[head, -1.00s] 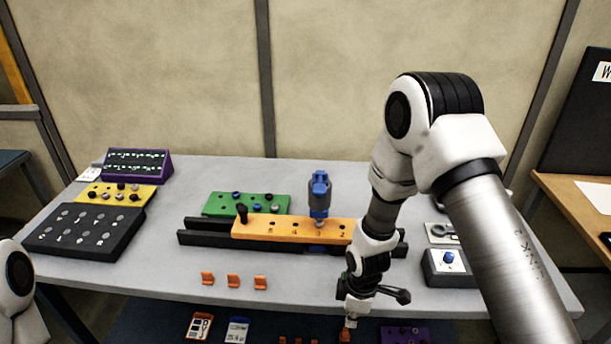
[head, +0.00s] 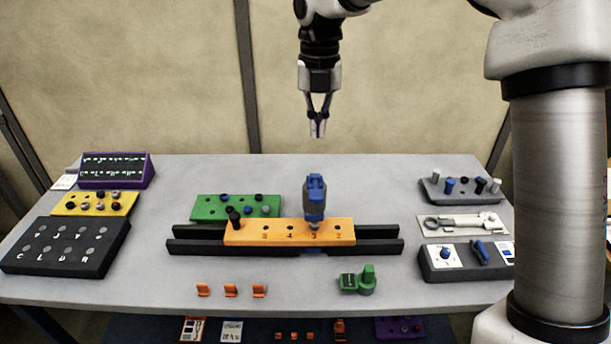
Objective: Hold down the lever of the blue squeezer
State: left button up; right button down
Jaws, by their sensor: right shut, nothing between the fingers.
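The blue squeezer (head: 314,197), blue with a grey body, stands upright on the orange bar (head: 270,232) near the hole marked 3. Its lever is too small to make out clearly. My right gripper (head: 317,130) points down with its fingers shut and empty. In the picture it is straight above the squeezer, with a clear gap between them. My left gripper is not in view.
The orange bar sits in a black rail (head: 200,247). A black knob (head: 234,218) stands at its left end. A green block (head: 197,208) is behind, and several orange clips (head: 231,290) and a green piece (head: 357,281) are in front. Tool trays (head: 460,258) are at right.

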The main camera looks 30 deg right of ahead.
jog(key=s, duration=0.1)
jog(key=p, duration=0.3)
send_near(317, 193)
notch_tip(317, 193, down, 7)
jog(key=shift+f, duration=0.1)
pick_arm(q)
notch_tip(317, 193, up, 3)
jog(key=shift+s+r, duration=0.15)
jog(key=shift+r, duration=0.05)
pick_arm(e)
jog(key=shift+s, duration=0.1)
